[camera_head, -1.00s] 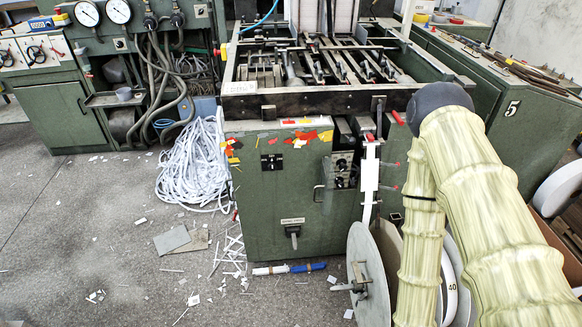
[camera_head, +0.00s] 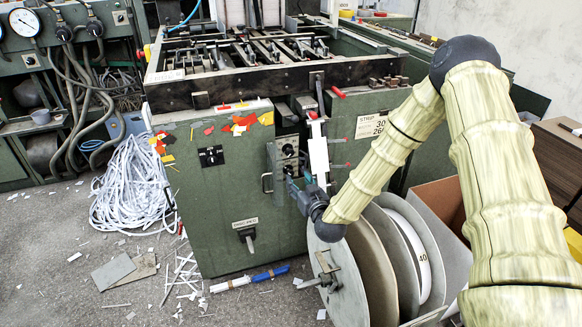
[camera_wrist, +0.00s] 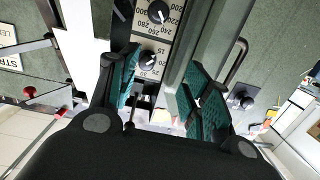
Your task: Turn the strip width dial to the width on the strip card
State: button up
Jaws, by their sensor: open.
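The strip card (camera_head: 376,124) is on the green machine's front at right in the head view; I read "STRIP", 30 and a number like 260. It shows partly at the wrist view's left edge (camera_wrist: 9,48). The dial panel (camera_head: 287,150) has two black knobs. In the wrist view, the upper knob (camera_wrist: 157,12) has a scale in the 200s to 300. The lower knob (camera_wrist: 147,57) has small numbers such as 15 and 25; its exact setting is unclear. My gripper (camera_wrist: 163,95) is open and empty, its left finger beside the lower knob; contact is unclear.
A bar handle (camera_wrist: 236,62) stands right of the panel. A white strip guide (camera_head: 318,155) is close beside my gripper in the head view. Large reels (camera_head: 345,285) stand below my arm. A heap of white strip (camera_head: 135,185) lies on the floor at left.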

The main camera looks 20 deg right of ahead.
aim_at(291, 154)
jog(key=shift+t, duration=0.5)
jog(key=w, duration=0.4)
jog(key=w+r, duration=0.1)
jog(key=w, duration=0.3)
jog(key=w+d+r, duration=0.1)
jog(key=w, duration=0.3)
jog(key=shift+w+r+b, duration=0.2)
jog(key=shift+w+b, duration=0.15)
jog(key=shift+b, duration=0.05)
jog(key=shift+c, duration=0.4)
jog(key=c, duration=1)
